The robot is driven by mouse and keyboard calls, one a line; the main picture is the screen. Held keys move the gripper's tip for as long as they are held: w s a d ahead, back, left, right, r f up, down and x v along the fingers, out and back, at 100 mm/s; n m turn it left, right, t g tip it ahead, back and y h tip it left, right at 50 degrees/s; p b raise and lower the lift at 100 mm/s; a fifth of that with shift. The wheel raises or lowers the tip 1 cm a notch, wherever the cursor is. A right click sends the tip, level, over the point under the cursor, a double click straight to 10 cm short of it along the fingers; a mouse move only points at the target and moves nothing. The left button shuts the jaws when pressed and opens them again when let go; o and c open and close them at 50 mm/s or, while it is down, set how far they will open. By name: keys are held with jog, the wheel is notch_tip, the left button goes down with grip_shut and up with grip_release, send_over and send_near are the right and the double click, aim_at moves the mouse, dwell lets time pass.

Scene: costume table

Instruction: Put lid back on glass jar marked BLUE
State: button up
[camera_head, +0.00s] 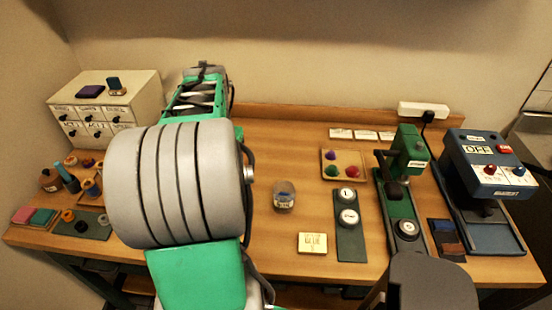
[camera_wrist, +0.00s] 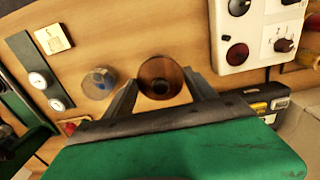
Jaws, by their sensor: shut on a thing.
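The small glass jar (camera_head: 284,198) stands on the wooden table right of my arm, with a label on its front and something blue inside. It looks open at the top. In the wrist view the jar (camera_wrist: 100,84) is just left of my gripper (camera_wrist: 160,92). A round brown lid (camera_wrist: 158,68) with a dark knob sits between the fingertips, and my gripper is shut on it. The lid is apart from the jar, to its right in the wrist view. In the head view my arm hides the lid and the fingertips.
A green press (camera_head: 402,205) and a blue switch box (camera_head: 490,165) stand to the right. A white panel with knobs (camera_wrist: 230,52) is near the lid. Table behind the jar is clear.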

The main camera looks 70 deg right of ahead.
jog(key=s+d+r+m, duration=0.1)
jog(key=s+d+m, duration=0.2)
jog(key=s, duration=0.5)
jog(key=s+d+m, duration=0.2)
jog(key=s+m, duration=0.1)
jog(key=s, duration=0.4)
jog(key=shift+f+b, duration=1.85)
jog(key=shift+f, duration=1.15)
jog(key=shift+a+r, duration=0.1)
jog(key=shift+f, duration=0.2)
jog(key=o, duration=1.4)
jog(key=shift+o, duration=0.2)
